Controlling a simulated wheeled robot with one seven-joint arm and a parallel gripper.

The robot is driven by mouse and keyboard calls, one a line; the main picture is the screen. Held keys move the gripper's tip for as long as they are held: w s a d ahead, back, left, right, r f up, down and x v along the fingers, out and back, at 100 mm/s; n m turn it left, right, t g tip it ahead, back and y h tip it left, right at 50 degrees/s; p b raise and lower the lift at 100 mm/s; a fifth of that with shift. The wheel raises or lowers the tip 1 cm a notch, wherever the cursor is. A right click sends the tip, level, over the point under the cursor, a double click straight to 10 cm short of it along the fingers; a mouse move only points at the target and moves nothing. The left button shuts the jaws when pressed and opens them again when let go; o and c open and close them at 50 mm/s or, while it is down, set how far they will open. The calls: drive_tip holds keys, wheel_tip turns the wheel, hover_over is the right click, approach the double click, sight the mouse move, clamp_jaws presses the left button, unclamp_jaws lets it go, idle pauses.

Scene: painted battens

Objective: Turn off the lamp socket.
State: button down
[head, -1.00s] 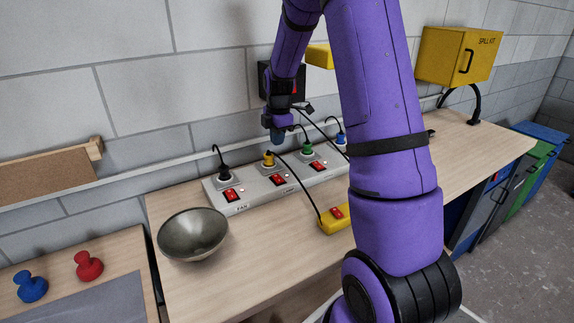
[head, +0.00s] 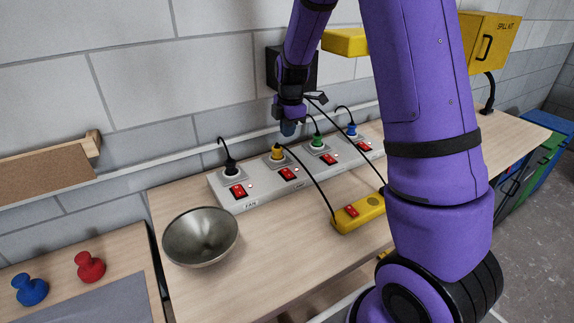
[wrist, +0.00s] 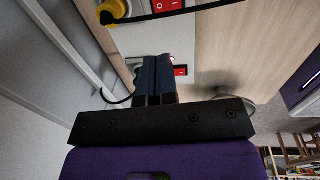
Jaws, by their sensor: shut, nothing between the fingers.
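A pale grey power strip (head: 262,194) lies along the back of the bench. It bears several sockets with black (head: 230,166), yellow (head: 277,153), green (head: 316,142) and blue (head: 351,130) plugs, each with a red rocker switch. The label by the black plug reads FAN; the second label is too small to read surely, so I cannot tell which is the lamp socket. My gripper (head: 288,129) is shut and empty, above and behind the yellow plug in the head view. In the wrist view its fingers (wrist: 154,78) hide part of the strip beside a red switch (wrist: 181,71).
A yellow single-switch block (head: 358,213) on a black cord lies in front of the strip. A metal bowl (head: 200,237) stands at its left end. Blue (head: 30,289) and red (head: 89,266) knobs stand at the lower left. Bench front is clear between bowl and block.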

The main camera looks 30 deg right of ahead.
sight(286, 173)
drive_tip(key=f, duration=0.4)
drive_tip(key=w+f, duration=0.1)
drive_tip(key=f, duration=0.9)
drive_tip(key=shift+w, duration=0.4)
drive_tip(key=shift+f, duration=0.15)
drive_tip(key=shift+s, duration=0.15)
drive_tip(key=shift+s+r, duration=0.25)
drive_tip(key=shift+s, duration=0.35)
wheel_tip(286, 173, up, 14)
drive_tip(key=w, duration=0.1)
drive_tip(key=shift+w, duration=0.35)
